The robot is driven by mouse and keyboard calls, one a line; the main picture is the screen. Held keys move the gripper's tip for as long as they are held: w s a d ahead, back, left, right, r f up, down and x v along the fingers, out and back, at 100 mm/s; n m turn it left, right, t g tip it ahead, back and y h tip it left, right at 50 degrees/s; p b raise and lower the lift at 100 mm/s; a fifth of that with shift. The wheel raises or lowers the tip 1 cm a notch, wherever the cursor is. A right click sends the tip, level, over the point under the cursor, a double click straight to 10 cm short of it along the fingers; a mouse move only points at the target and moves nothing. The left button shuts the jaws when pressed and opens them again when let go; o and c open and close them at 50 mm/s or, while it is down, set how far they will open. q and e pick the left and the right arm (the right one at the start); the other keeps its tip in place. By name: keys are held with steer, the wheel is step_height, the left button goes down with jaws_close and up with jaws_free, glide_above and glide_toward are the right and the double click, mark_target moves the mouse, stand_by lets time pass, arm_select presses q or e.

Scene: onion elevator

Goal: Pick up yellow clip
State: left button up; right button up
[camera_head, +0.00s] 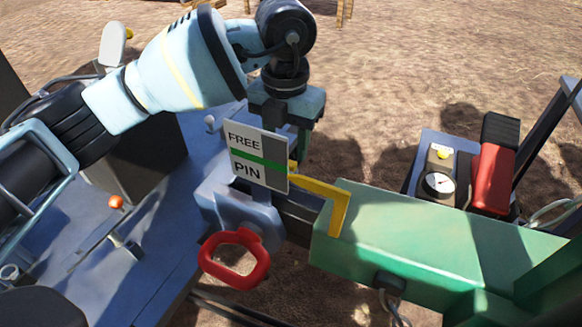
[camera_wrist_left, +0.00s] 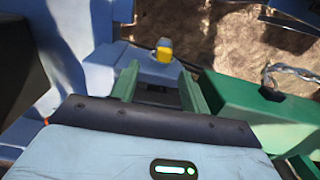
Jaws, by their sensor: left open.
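A yellow angled piece (camera_head: 338,207), which looks like the yellow clip, lies across the joint between the dark bar and the green beam. Its left end is partly hidden behind the FREE PIN sign (camera_head: 258,157). My left gripper (camera_head: 287,122) points down just behind and above the sign, and its tips are partly hidden by it. In the left wrist view the two green fingers (camera_wrist_left: 160,72) are apart with nothing between them. A small yellow thing with a grey top (camera_wrist_left: 164,51) shows just beyond their tips; I cannot tell if it is the same piece. My right gripper is not in view.
A red ring handle (camera_head: 234,259) hangs below the blue block (camera_head: 240,212). The green beam (camera_head: 430,240) runs to the right. A blue box with a gauge (camera_head: 438,184) and a red part (camera_head: 492,178) stands beyond it. Open dirt ground lies behind.

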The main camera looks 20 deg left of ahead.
mark_target(291, 163)
arm_select(q)
steer(key=f, duration=0.1)
steer(key=f+b, duration=0.1)
steer(key=f, duration=0.1)
steer(key=f+b, duration=0.1)
steer(key=shift+w+d+f, duration=0.2)
steer(key=shift+w+d, duration=0.05)
steer(key=shift+w, duration=0.1)
steer(key=shift+c, duration=0.4)
jaws_close()
